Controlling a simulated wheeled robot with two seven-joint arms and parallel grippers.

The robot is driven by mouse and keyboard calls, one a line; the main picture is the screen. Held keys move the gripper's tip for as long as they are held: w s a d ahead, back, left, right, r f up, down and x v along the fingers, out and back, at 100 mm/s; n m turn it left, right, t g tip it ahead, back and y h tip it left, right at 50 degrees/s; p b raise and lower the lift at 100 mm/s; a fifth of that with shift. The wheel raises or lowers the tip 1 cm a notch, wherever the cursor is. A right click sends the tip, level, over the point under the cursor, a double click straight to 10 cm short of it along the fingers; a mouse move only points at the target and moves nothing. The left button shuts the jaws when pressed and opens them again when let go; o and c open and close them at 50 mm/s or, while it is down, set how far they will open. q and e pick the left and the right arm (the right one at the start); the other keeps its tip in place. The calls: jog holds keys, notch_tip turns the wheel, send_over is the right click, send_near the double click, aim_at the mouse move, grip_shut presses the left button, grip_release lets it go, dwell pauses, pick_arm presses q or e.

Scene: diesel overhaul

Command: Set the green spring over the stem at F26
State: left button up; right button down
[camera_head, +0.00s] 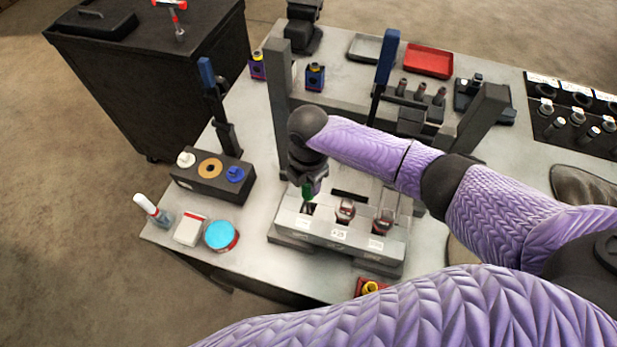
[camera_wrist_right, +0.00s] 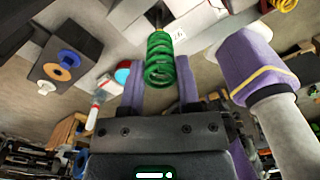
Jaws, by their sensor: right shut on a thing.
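The green spring shows in the head view (camera_head: 307,192) and the right wrist view (camera_wrist_right: 160,60). My right gripper (camera_head: 308,187) is shut on it; its two purple fingers (camera_wrist_right: 161,82) flank the coils. The spring is roughly upright above the leftmost bay of a grey block (camera_head: 338,250). A thin stem (camera_wrist_right: 158,16) shows past the spring's far end; I cannot tell whether the spring is around it. The block's other two bays hold dark red-topped parts (camera_head: 345,210), (camera_head: 382,221). The bay labels are too small to read surely. My left gripper is out of view.
Left of the block are a black holder with coloured rings (camera_head: 211,177), a blue-lidded tin (camera_head: 221,236), a white-and-red box (camera_head: 190,230) and a bottle (camera_head: 152,209). Tall grey posts (camera_head: 279,110) stand behind. A red tray (camera_head: 429,60) lies at the back.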

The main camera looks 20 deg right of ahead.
aim_at(308, 194)
jog(key=shift+f, duration=0.25)
jog(key=shift+f+b, duration=0.4)
jog(key=shift+f, duration=0.15)
jog(key=shift+f+b, duration=0.4)
jog(key=shift+f, duration=0.05)
jog(key=shift+f, duration=0.1)
dwell(0.5)
jog(key=shift+f+b, duration=0.4)
jog(key=shift+f, duration=0.1)
jog(key=shift+f, duration=0.15)
jog(key=shift+f+b, duration=0.35)
jog(key=shift+f, duration=0.05)
jog(key=shift+f, duration=0.2)
dwell(0.3)
